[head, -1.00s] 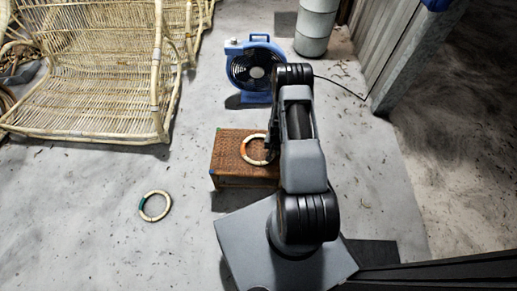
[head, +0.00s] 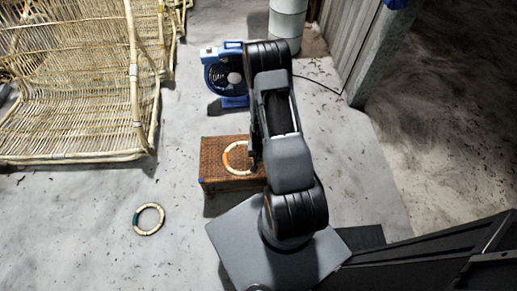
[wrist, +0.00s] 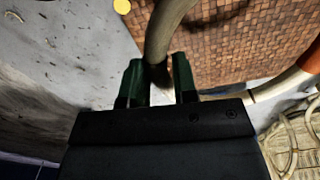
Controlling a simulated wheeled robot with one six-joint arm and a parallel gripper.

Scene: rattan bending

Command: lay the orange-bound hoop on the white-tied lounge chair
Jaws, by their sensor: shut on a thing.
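The orange-bound hoop (head: 237,172) is a pale ring with an orange band, over the brown woven stool in the head view. In the wrist view the hoop (wrist: 166,28) passes between my gripper's green-sided fingers, with its orange band at the right edge. My gripper (wrist: 160,78) is shut on its rim; in the head view the gripper (head: 254,162) is partly hidden by my arm. Whether the hoop touches the stool is unclear. A rattan lounge chair (head: 75,140) stands at upper left; I cannot make out white ties on it.
The woven stool (head: 212,172) is below the hoop. A second pale hoop (head: 149,218) with a green band lies on the floor at lower left. A blue fan (head: 226,76) and a pale drum (head: 288,22) stand behind. Grey floor between chair and stool is clear.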

